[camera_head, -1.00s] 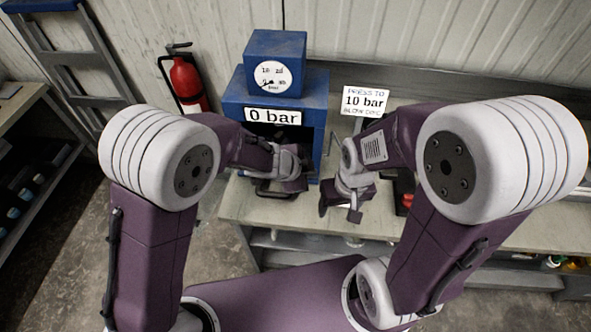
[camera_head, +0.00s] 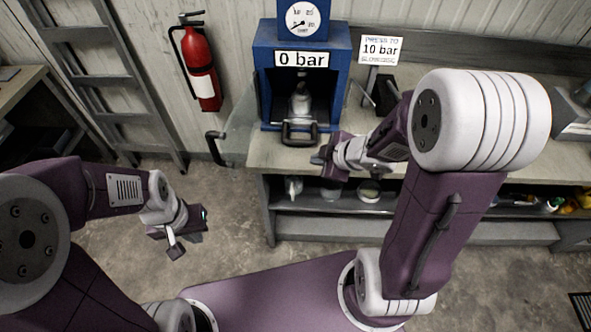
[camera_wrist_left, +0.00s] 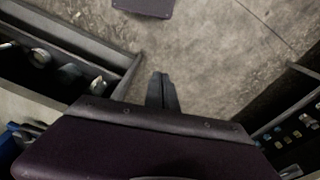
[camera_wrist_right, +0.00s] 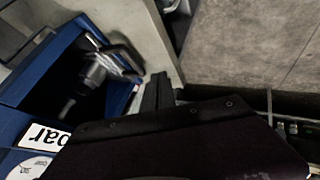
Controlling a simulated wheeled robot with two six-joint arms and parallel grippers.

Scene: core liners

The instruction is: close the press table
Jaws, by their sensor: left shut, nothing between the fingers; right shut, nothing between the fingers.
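The blue press (camera_head: 262,72) stands on the bench, with a "0 bar" sign (camera_head: 301,59) and a round gauge (camera_head: 303,18) above its opening. A grey metal piece (camera_head: 300,103) stands inside it. The press table's dark handle (camera_head: 299,134) sits at the front of the opening; how far the table is in is hard to tell. My left gripper (camera_head: 174,248) is shut and empty, over the floor left of the bench. My right gripper (camera_head: 322,160) is shut and empty, just in front and right of the handle, apart from it. The right wrist view also shows the handle (camera_wrist_right: 122,60).
A clear door (camera_head: 237,132) with a dark handle (camera_head: 214,148) stands open left of the press. A "10 bar" sign (camera_head: 381,49) stands on the bench (camera_head: 262,155) to the right. A fire extinguisher (camera_head: 200,70) and a ladder (camera_head: 100,80) are on the left.

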